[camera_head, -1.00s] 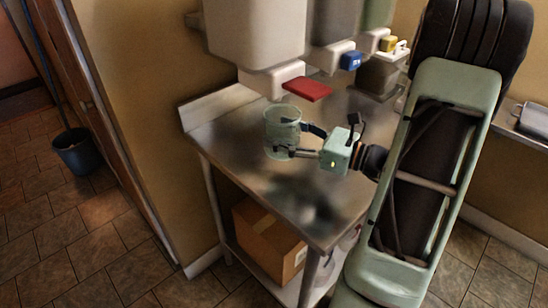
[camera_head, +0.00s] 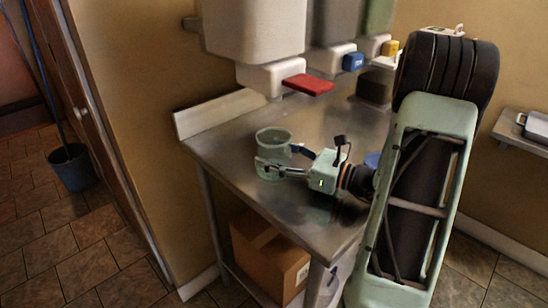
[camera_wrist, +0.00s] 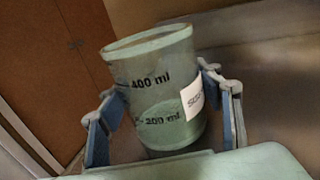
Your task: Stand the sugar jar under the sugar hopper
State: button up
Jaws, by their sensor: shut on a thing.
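The sugar jar (camera_head: 272,140) is a clear greenish beaker. In the wrist view the jar (camera_wrist: 155,85) shows 400 ml and 200 ml marks and part of a white label, its lettering mostly turned away. My gripper (camera_head: 279,160) is shut around the jar's sides, one finger on each side. The jar is over the near left part of the steel table, in front of the hoppers; whether its base touches the table is unclear. A white hopper (camera_head: 254,28) with a red lever (camera_head: 308,85) hangs above the table's back left. Which hopper is for sugar I cannot read.
A grey hopper (camera_head: 335,20) with a blue lever (camera_head: 353,62) and a green one with a yellow lever (camera_head: 390,48) hang to the right. A dark container (camera_head: 375,86) stands below. The steel table (camera_head: 225,135) is clear under the red lever. A cardboard box (camera_head: 268,255) is underneath.

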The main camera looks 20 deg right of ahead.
jog(key=o, duration=1.4)
jog(key=shift+f, duration=0.15)
jog(key=shift+r, duration=0.3)
jog(key=p+v, duration=0.1)
jog(key=v, duration=1.1)
jog(key=shift+d+f, duration=0.1)
jog(key=shift+f, duration=0.05)
